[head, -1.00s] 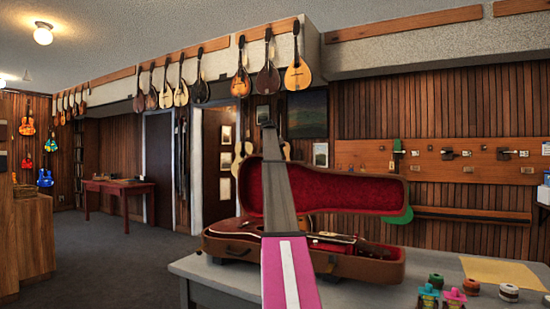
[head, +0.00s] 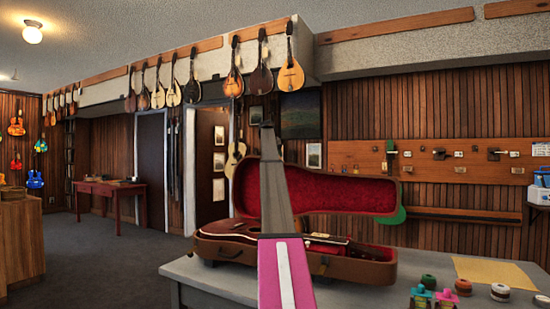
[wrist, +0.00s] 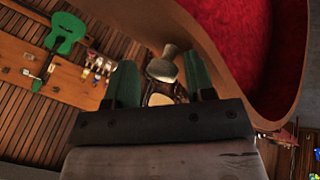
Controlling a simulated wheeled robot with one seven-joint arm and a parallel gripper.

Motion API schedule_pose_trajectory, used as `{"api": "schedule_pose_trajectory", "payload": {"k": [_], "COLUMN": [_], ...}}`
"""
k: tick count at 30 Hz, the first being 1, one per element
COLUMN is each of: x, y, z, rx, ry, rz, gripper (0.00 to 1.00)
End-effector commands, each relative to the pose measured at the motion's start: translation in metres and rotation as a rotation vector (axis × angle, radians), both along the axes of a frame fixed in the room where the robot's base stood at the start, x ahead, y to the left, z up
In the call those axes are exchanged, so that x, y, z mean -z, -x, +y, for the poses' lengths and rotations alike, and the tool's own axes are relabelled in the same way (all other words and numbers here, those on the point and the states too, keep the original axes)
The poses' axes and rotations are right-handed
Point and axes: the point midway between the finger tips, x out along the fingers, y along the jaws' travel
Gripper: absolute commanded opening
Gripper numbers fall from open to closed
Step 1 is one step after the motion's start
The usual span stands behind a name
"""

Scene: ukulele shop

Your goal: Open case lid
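The instrument case (head: 345,266) lies on the grey table in the head view. Its lid (head: 340,206) stands raised, with the red lining facing me. A brown ukulele (head: 240,231) lies in the base. My arm crosses in front of the case and hides its middle. In the wrist view my gripper (wrist: 160,84) has its two green fingers apart, with nothing clearly held between them. The lid's tan rim and red lining (wrist: 262,50) show beside the fingers at the right. Whether a finger touches the lid I cannot tell.
The grey table (head: 400,290) holds small bottles (head: 420,297), round jars (head: 501,292) and a yellow sheet (head: 490,270) at the right. A wall board (head: 440,165) is behind. Dark floor (head: 100,260) is open at the left.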

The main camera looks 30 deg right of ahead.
Motion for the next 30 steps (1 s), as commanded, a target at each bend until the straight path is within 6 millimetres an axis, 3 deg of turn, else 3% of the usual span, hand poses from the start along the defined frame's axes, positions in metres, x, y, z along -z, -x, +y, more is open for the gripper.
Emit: {"api": "schedule_pose_trajectory", "payload": {"k": [10, 16, 30], "x": [0.004, -0.003, -0.075], "y": [-0.002, -0.001, 0.016], "z": [0.004, 0.008, 0.036], "rx": [-0.005, -0.006, -0.002], "ry": [-0.009, -0.009, -0.002], "rz": [0.0, -0.002, -0.002], "gripper": [0.56, 0.56, 0.56]}}
